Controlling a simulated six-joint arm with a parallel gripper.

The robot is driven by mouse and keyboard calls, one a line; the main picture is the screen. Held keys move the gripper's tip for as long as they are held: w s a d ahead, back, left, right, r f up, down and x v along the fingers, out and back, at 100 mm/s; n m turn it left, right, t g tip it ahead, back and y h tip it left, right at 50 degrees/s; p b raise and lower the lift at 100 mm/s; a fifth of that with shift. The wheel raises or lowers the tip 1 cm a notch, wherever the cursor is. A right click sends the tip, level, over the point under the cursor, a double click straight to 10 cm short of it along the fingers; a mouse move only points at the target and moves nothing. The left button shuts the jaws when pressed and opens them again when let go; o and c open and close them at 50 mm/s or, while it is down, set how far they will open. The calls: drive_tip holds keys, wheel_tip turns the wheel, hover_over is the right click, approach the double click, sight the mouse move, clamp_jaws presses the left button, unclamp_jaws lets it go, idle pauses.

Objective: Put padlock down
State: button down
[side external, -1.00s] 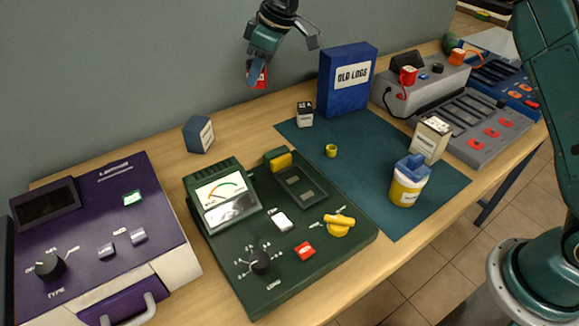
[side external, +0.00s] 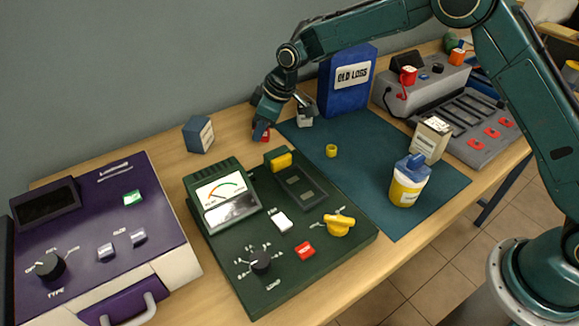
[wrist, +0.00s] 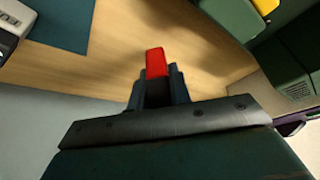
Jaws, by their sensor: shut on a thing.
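The padlock (side external: 261,133) is a small red block, partly hidden by the gripper. My gripper (side external: 262,124) is shut on it, low over the wooden table between the blue-grey box and the teal mat. In the wrist view the red padlock (wrist: 156,62) sticks out between the fingers (wrist: 158,85), with bare wood beyond it. I cannot tell whether the padlock touches the table.
The green tester (side external: 270,235) is in front and the blue-grey box (side external: 198,134) to the left. Bare wood (side external: 235,130) lies between.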

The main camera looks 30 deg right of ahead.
sight(262, 140)
drive_tip(key=shift+f, duration=0.1)
drive_tip(key=shift+f, duration=2.05)
drive_tip(key=shift+f, duration=0.1)
drive_tip(key=c, duration=1.3)
unclamp_jaws()
drive_tip(key=v, duration=1.2)
drive_tip(key=shift+r, duration=0.2)
